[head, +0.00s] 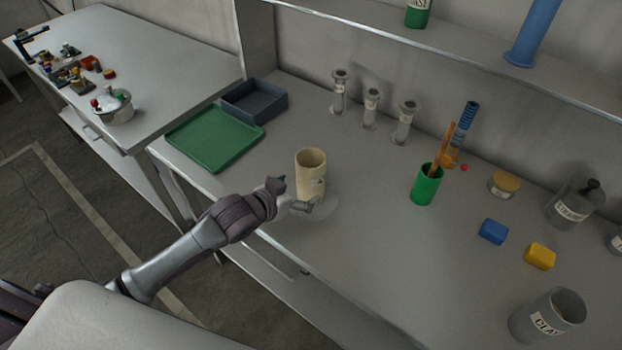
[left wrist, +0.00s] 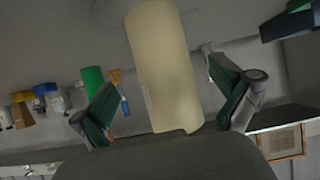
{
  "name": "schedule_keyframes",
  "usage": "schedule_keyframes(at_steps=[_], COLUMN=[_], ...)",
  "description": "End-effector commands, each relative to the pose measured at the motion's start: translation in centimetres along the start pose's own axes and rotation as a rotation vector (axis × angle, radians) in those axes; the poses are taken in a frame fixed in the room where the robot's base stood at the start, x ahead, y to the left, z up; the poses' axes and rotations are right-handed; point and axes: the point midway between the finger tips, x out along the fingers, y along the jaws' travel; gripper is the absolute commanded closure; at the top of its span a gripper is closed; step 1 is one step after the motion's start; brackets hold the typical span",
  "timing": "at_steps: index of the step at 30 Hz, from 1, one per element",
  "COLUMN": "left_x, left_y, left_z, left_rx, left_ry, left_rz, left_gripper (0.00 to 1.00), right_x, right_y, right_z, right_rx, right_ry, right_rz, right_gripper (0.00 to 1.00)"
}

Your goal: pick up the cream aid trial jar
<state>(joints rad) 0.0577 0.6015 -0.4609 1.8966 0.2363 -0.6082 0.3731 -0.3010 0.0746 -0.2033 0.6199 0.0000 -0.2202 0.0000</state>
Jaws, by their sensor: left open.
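The cream jar (head: 312,172) stands upright on the bench, open at the top, with a small label on its side. It also fills the middle of the left wrist view (left wrist: 163,65). My left gripper (head: 297,194) is at the near side of the jar, low down. In the left wrist view its two green-padded fingers (left wrist: 168,105) are spread, one on each side of the jar, with visible gaps. The jar's lower part is partly hidden by the gripper in the head view. My right gripper is not in view.
A green tray (head: 214,138) and a dark blue bin (head: 254,100) lie left of the jar. Several glass cylinders (head: 371,107) stand behind it. A green cup (head: 426,185) with tools stands to the right. Blue (head: 493,231) and yellow (head: 540,256) blocks lie further right. Bench around the jar is clear.

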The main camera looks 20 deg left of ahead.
Motion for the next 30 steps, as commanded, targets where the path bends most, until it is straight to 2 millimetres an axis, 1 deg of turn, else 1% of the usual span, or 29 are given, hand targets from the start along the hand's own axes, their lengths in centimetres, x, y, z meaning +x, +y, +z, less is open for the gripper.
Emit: schedule_keyframes(at_steps=[1, 5, 8, 12, 16, 20, 26, 29, 30], left_x=[0.5, 1.1, 2.0, 3.9, 5.5, 6.1, 6.1, 6.1, 6.1], left_y=[0.0, 0.0, -0.1, -0.3, -0.3, -0.3, -0.3, -0.3, -0.3], left_z=[-0.1, -0.1, -0.3, -0.6, -0.3, -0.2, -0.2, -0.2, -0.2], left_rx=[0.000, 0.000, 0.000, 0.000, 0.000, 0.001, 0.001, 0.001, 0.001], left_ry=[0.000, -0.001, 0.000, -0.001, -0.001, -0.001, -0.001, -0.001, -0.001], left_rz=[-0.001, 0.000, -0.001, -0.001, 0.000, 0.000, 0.000, 0.000, 0.000], left_gripper=[0.00, 0.00, 0.00, 0.00, 0.00, 0.00, 0.00, 0.15, 0.22], right_x=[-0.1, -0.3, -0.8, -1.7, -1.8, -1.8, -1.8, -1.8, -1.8], right_y=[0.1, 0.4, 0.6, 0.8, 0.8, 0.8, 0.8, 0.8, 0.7], right_z=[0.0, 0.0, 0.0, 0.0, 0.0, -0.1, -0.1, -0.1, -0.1], right_rx=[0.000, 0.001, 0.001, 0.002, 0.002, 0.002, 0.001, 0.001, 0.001], right_ry=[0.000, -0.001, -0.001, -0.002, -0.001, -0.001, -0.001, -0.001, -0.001], right_rz=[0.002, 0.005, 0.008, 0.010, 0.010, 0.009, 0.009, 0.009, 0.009], right_gripper=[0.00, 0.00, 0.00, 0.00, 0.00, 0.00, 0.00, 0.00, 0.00])
